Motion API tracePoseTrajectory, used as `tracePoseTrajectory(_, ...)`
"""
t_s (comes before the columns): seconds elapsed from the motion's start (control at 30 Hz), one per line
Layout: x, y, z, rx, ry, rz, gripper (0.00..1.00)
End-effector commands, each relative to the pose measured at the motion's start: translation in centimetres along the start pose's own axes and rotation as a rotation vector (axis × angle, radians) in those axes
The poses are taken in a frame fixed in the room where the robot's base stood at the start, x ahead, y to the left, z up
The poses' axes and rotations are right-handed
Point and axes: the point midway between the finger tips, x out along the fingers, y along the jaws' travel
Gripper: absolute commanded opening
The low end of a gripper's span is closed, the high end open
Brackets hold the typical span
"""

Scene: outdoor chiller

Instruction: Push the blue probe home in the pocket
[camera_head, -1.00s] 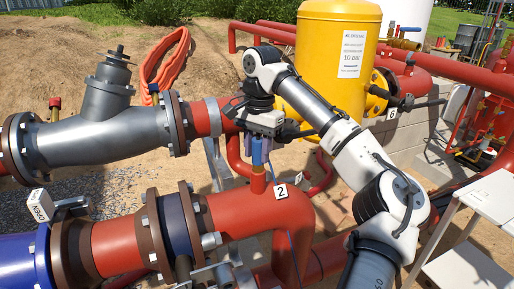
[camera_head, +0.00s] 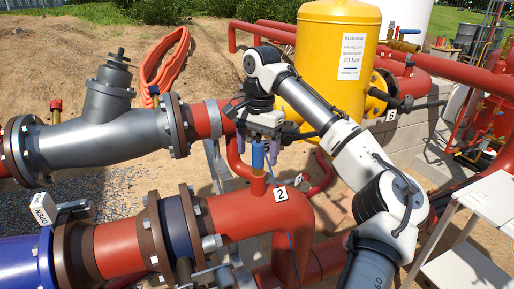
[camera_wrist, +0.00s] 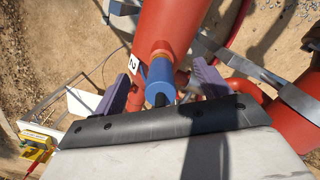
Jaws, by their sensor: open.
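The blue probe (camera_head: 258,156) stands upright at the mouth of the pocket (camera_head: 258,185), a short red stub on top of the red pipe beside the "2" tag. In the wrist view the probe (camera_wrist: 159,82) sits in line with the stub (camera_wrist: 158,50); how deep it sits I cannot tell. My gripper (camera_head: 260,138) is open above and around the probe's top. Its purple fingers (camera_wrist: 160,86) are spread wide, one on each side of the probe, apart from it. A thin blue cable shows below the pocket.
A grey strainer body (camera_head: 95,135) lies to the left and a yellow tank (camera_head: 335,55) stands behind my arm. A "2" tag (camera_head: 281,194) stands close by the pocket. Red pipes run around it. A white table (camera_head: 480,215) is at the right.

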Motion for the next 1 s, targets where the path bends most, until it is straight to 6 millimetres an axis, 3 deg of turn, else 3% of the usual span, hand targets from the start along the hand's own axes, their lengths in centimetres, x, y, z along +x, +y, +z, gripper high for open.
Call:
tracePoseTrajectory(0.03, -1.2, 0.0, 0.1, -0.001, 0.000, 0.000, 0.75)
tracePoseTrajectory(0.5, -5.7, 0.0, 0.0, 0.001, 0.002, 0.001, 0.75)
tracePoseTrajectory(1.0, -6.8, 0.0, 0.0, 0.001, 0.002, 0.001, 0.75)
